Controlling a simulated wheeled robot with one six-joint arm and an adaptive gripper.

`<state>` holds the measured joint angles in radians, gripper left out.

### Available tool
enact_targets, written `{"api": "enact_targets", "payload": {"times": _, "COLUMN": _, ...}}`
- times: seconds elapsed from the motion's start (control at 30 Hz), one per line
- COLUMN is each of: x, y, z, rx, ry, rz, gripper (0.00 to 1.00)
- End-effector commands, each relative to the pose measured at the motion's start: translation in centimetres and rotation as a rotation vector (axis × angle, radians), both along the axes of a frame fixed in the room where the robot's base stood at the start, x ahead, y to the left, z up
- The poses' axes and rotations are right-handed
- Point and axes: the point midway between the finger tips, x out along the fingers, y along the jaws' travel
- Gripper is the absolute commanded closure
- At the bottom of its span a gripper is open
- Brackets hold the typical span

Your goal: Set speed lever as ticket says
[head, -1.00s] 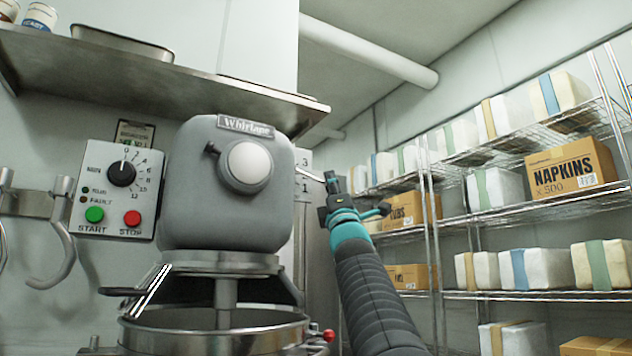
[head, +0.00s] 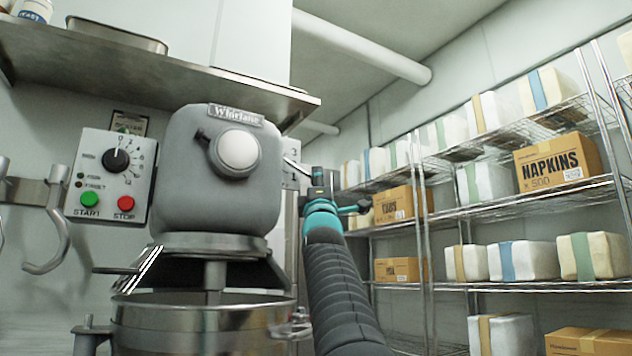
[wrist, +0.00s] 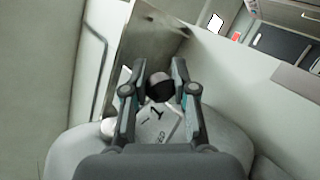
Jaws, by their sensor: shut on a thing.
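The speed lever is a pale rod (head: 296,163) at the right side of the grey mixer head (head: 222,175). Its dark ball knob (wrist: 160,86) sits between my fingertips in the wrist view. My gripper (head: 319,180) is shut on this knob, beside the mixer's right side. A pale number plate (head: 291,176) lies behind the lever; a 3 shows in the head view and a 1 in the wrist view. Its other marks are partly hidden. A small dark-framed card (head: 129,122) hangs above the control panel; its text is too small to read.
A control panel (head: 109,175) with a black dial, green START and red STOP buttons is left of the mixer. The steel bowl (head: 200,325) stands below. A shelf (head: 180,75) overhangs the mixer. Wire racks (head: 480,216) with boxes stand at right.

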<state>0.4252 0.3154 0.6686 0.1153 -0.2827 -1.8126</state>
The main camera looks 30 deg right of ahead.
Motion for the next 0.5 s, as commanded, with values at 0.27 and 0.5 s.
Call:
{"api": "enact_targets", "payload": {"times": 0.27, "x": 0.13, "y": 0.03, "z": -0.08, "rx": 0.000, "ry": 0.002, "rz": 0.001, "gripper": 0.56}}
{"api": "enact_targets", "payload": {"times": 0.5, "x": 0.09, "y": 0.11, "z": -0.02, "rx": 0.000, "ry": 0.001, "rz": 0.002, "gripper": 0.47}}
